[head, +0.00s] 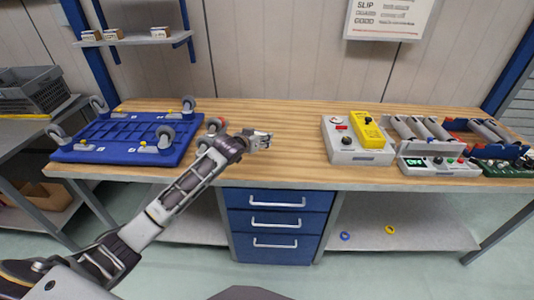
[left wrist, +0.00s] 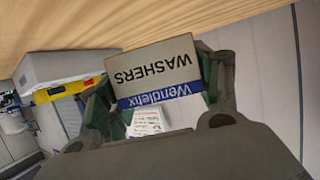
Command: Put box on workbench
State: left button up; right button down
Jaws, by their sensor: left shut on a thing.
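My left gripper (head: 268,140) is over the middle of the workbench (head: 280,174). In the left wrist view the fingers stand on both sides of the box, shut on it. The bench's wooden top also shows in the left wrist view (left wrist: 120,25), close to the box. I cannot tell whether they touch. In the head view the box is hardly distinguishable at the gripper. My right gripper is out of view.
An upturned blue dolly (head: 115,153) with casters lies at the bench's left. A grey control box (head: 358,157) with a yellow device (head: 370,132), and rollers (head: 425,128), stand at the right. Small cartons (head: 112,34) sit on a wall shelf. The bench's middle is clear.

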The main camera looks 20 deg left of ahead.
pick_arm(q)
send_over(260, 162)
jog(key=shift+w+f, duration=0.1)
jog(key=shift+f, duration=2.65)
jog(key=shift+f, duration=1.9)
jog(key=o, duration=1.2)
jog(key=shift+f, duration=0.1)
jog(key=shift+v, duration=6.1)
